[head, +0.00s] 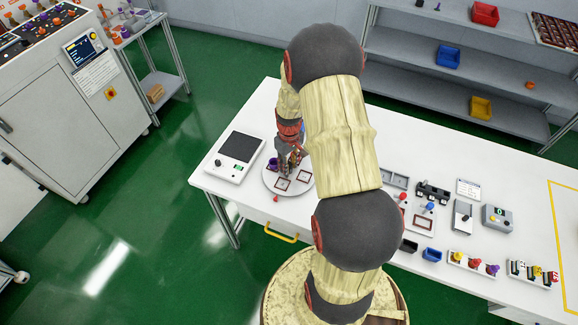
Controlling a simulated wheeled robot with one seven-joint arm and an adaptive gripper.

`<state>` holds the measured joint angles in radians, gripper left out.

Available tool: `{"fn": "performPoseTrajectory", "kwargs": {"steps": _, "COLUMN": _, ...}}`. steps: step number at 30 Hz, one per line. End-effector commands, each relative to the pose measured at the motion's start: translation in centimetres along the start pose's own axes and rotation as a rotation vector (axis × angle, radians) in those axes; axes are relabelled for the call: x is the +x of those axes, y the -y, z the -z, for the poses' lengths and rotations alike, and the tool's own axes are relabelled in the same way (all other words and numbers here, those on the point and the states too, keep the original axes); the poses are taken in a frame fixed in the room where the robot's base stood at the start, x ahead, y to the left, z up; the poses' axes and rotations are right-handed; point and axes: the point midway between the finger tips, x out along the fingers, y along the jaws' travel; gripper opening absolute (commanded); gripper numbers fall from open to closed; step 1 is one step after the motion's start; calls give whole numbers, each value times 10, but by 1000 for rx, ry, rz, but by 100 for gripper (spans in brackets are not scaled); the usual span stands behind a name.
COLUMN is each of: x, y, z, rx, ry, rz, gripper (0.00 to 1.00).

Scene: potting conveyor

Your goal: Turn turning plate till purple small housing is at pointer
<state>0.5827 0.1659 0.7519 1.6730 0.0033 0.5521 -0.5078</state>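The turning plate (270,184) is a white round disc on the table, partly hidden behind my arm. Dark red square outlines mark its top. A small purple housing (271,164) sits at its back left part. A small red piece (275,198), which looks like the pointer, is at the plate's front left edge, apart from the purple housing. My gripper (291,166) points down over the plate, just right of the purple housing. Whether it touches anything, and whether its fingers are open, is too small to tell.
A white device with a dark panel (242,146) stands left of the plate. Right of my arm are grey trays (394,178), small switch boxes, a blue bin (432,255) and a rack of coloured knobs (471,263). A yellow handle (281,233) sticks out at the table's front.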

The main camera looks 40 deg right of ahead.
Motion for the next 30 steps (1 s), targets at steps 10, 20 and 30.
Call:
{"fn": "performPoseTrajectory", "kwargs": {"steps": 10, "x": 1, "y": 0, "z": 0, "rx": 0, "ry": 0, "rz": 0, "gripper": 22}}
{"fn": "performPoseTrajectory", "kwargs": {"steps": 20, "x": 1, "y": 0, "z": 0, "rx": 0, "ry": 0, "rz": 0, "gripper": 4}}
{"fn": "performPoseTrajectory", "kwargs": {"steps": 30, "x": 1, "y": 0, "z": 0, "rx": 0, "ry": 0, "rz": 0, "gripper": 0}}
